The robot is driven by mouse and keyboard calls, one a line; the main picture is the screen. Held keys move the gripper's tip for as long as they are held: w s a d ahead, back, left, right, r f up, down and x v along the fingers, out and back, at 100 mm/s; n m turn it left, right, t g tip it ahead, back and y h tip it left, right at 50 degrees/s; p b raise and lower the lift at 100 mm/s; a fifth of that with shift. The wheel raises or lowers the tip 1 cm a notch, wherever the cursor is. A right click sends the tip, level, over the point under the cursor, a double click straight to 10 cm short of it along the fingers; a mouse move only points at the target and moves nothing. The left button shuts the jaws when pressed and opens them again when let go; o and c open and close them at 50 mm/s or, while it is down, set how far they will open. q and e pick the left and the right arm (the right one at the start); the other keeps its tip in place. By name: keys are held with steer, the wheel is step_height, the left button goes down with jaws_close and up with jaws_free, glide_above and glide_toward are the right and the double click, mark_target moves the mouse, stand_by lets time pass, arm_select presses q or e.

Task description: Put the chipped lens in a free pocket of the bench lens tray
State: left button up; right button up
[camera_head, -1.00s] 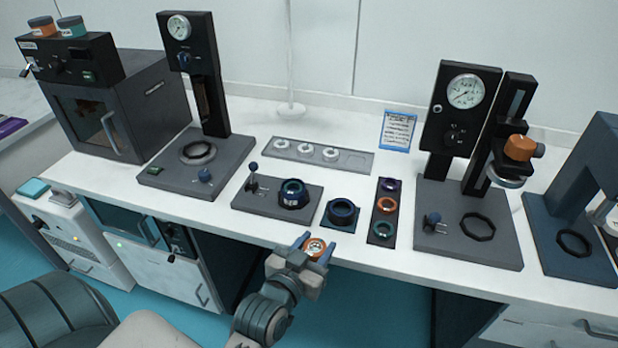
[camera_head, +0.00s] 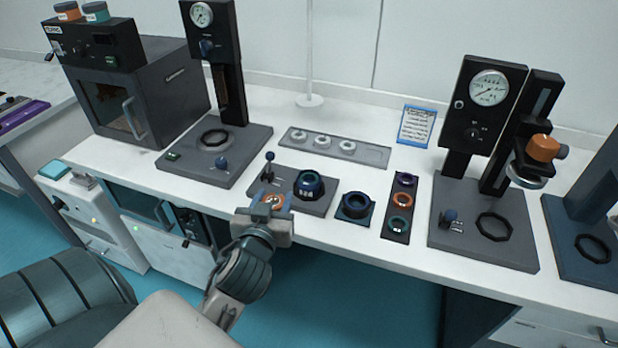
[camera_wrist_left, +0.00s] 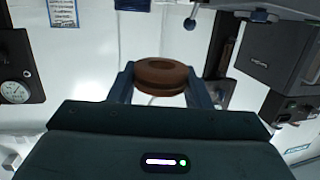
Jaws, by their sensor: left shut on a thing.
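My left gripper (camera_head: 272,204) is shut on an orange-ringed lens (camera_head: 273,201), held over the front left of a grey lever base. The ring also shows, brownish, between the fingers in the left wrist view (camera_wrist_left: 160,76). I cannot make out a chip. A long grey tray (camera_head: 374,156) at the back holds three white round pieces; its right end looks empty. A narrow dark tray (camera_head: 396,238) farther right holds a purple, an orange and a teal ring, with no free pocket visible. I cannot tell which is the bench lens tray. My right gripper is out of view.
Gauge stands (camera_head: 226,90) rise at left and right (camera_head: 480,120).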

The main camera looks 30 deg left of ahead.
arm_select(q)
steer(key=shift+w, duration=0.3)
steer(key=p, duration=0.4)
glide_above(309, 178)
steer(key=s, duration=0.1)
steer(key=shift+f, duration=0.65)
steer(key=shift+w, duration=0.5)
step_height(309, 178, down, 3)
steer(key=shift+r+p, duration=0.1)
steer(key=shift+p, duration=0.55)
steer(key=shift+f, duration=0.25)
steer(key=shift+f, duration=0.25)
steer(key=o, duration=1)
steer(key=shift+r, duration=0.1)
